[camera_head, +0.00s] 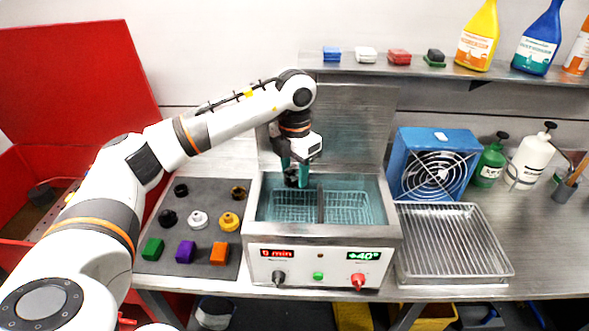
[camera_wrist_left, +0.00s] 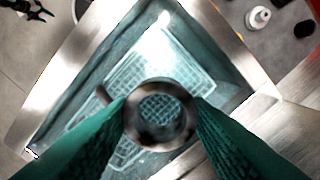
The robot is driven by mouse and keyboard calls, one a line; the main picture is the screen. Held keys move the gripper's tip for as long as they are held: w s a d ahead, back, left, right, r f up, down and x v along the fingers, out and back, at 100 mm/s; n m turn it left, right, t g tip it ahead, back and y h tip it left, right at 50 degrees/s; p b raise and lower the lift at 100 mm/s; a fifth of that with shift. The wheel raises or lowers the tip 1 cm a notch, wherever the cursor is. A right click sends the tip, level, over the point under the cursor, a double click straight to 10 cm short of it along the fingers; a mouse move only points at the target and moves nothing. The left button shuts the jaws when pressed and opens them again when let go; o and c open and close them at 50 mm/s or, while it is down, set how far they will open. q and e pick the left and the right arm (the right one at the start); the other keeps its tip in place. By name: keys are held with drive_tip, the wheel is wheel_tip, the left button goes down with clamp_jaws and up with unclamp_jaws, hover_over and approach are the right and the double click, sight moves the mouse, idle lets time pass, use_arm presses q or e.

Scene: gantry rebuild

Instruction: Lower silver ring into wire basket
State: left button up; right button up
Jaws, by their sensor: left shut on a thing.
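My left gripper (camera_head: 292,178) points down over the left part of the open tank, its green fingers shut on the silver ring. The ring shows in the left wrist view (camera_wrist_left: 160,141) between the two fingertips, its hole facing the camera and basket mesh visible through it. In the head view the ring looks small and dark. The wire basket (camera_head: 290,208) lies in the tank below; its mesh also shows in the left wrist view (camera_wrist_left: 150,75). The ring appears above the basket; the exact gap cannot be told. My right gripper is not in view.
The tank (camera_head: 318,230) has steel rims and a raised lid behind. A dark bar (camera_head: 320,203) crosses the basket area. A grey mat (camera_head: 213,249) with several small parts is left. A wire-racked tray (camera_head: 455,240) and blue fan box (camera_head: 408,158) are right.

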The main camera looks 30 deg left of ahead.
use_arm(q)
drive_tip(key=shift+f+b, duration=3.8)
drive_tip(key=shift+f, duration=1.4)
drive_tip(key=shift+f+b, duration=1.3)
drive_tip(key=shift+f, duration=0.45)
drive_tip(key=o, duration=1.2)
drive_tip(key=shift+c, duration=0.2)
wheel_tip(320, 180, up, 12)
drive_tip(key=b, duration=0.1)
drive_tip(key=shift+r, duration=0.15)
